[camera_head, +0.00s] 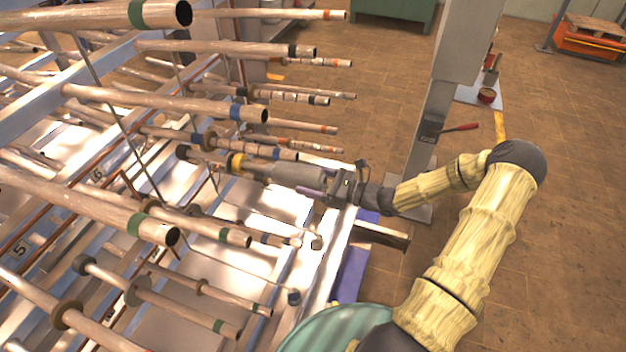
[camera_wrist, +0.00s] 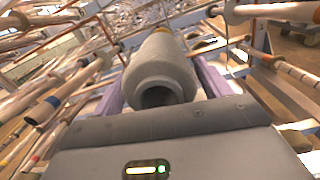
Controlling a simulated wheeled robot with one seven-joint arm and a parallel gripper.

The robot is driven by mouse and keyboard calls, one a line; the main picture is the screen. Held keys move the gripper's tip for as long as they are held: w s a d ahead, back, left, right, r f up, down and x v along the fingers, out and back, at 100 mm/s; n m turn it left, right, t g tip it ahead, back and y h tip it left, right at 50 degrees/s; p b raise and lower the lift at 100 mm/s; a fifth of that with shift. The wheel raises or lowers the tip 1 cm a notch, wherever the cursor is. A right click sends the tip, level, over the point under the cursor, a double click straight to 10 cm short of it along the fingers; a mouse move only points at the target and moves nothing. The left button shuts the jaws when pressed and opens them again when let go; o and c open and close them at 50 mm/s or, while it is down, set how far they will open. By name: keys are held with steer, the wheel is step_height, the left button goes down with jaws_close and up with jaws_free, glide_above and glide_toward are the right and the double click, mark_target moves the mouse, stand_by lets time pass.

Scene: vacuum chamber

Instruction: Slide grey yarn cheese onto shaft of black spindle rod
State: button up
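The grey yarn cheese (camera_head: 297,176) is a tapered grey bobbin held level over the right edge of the rack. In the wrist view, the cheese (camera_wrist: 163,62) lies between my purple fingers with its hollow near end facing the camera. My gripper (camera_head: 322,187) is shut on it. The far end of the cheese is close to a rod with a yellow band (camera_head: 237,163); I cannot tell whether they touch. A rod with a black band (camera_head: 293,50) near its free end shows higher up, apart from the cheese. I cannot tell surely which rod is the black spindle.
Many pale rods jut rightward, with blue (camera_head: 236,113) and green (camera_head: 134,224) bands nearby. The rack's metal edge (camera_head: 318,262) runs below my gripper. A grey post (camera_head: 432,110) stands to the right. Brown tiled floor (camera_head: 560,190) is open at right.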

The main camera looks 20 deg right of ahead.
mark_target(296, 177)
steer(key=c, duration=0.9)
steer(key=shift+x, duration=2.55)
steer(key=o, duration=1.3)
steer(key=shift+f, duration=0.2)
steer(key=b+v, duration=0.4)
steer(key=v, duration=1.3)
steer(key=shift+s+d, duration=0.1)
steer(key=shift+d, duration=0.1)
